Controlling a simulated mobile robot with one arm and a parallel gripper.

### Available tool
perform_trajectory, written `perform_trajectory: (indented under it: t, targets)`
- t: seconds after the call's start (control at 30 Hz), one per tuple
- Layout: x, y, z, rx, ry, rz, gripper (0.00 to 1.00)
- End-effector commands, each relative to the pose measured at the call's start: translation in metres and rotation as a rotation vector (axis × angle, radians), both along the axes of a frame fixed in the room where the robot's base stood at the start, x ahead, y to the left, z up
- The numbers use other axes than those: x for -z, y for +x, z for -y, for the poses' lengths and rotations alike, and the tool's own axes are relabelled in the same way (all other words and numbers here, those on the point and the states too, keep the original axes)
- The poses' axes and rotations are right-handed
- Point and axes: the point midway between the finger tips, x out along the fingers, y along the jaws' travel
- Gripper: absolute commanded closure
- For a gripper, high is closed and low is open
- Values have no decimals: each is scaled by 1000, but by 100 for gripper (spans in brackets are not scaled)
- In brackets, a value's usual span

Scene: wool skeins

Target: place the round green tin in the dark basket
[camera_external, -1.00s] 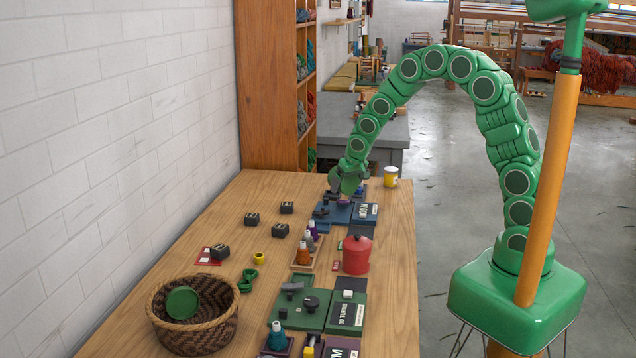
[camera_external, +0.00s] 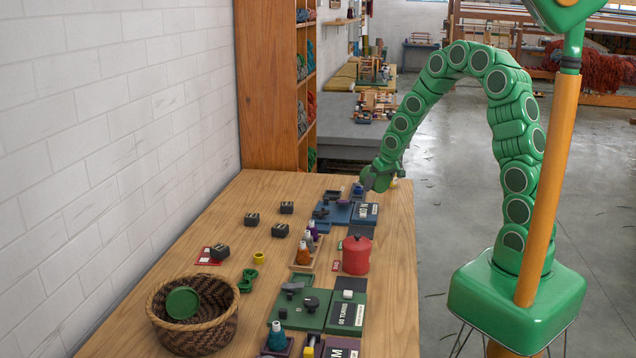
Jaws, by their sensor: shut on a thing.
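A round green tin (camera_external: 183,303) lies tilted inside the dark woven basket (camera_external: 166,335) at the near left of the table. My gripper (camera_external: 374,186) is at the far right of the table, well away from the tin and basket. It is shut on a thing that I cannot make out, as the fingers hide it. A yellow mug (camera_external: 395,183) is mostly hidden behind the gripper, with only a pale sliver showing.
A red canister (camera_external: 356,255) stands near the right edge. Blue boards (camera_external: 335,213) and green boards (camera_external: 300,315) hold small items. Several black blocks (camera_external: 252,219), a yellow ring (camera_external: 258,258) and green rings (camera_external: 248,279) lie on the wooden table (camera_external: 225,283).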

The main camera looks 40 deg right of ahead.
Motion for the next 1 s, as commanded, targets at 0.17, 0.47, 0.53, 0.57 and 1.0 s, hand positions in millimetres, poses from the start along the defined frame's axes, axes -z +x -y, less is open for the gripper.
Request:
perform_trajectory:
  t: [0.17,0.47,0.53,0.57,1.0]
  targets:
    - [-2,11,-23,7,-1,3,69]
    - [-9,31,-101,42,-1,3,69]
    - [-11,35,-122,49,0,6,69]
    - [-12,36,-130,52,0,6,69]
    - [-23,27,-270,89,-1,1,69]
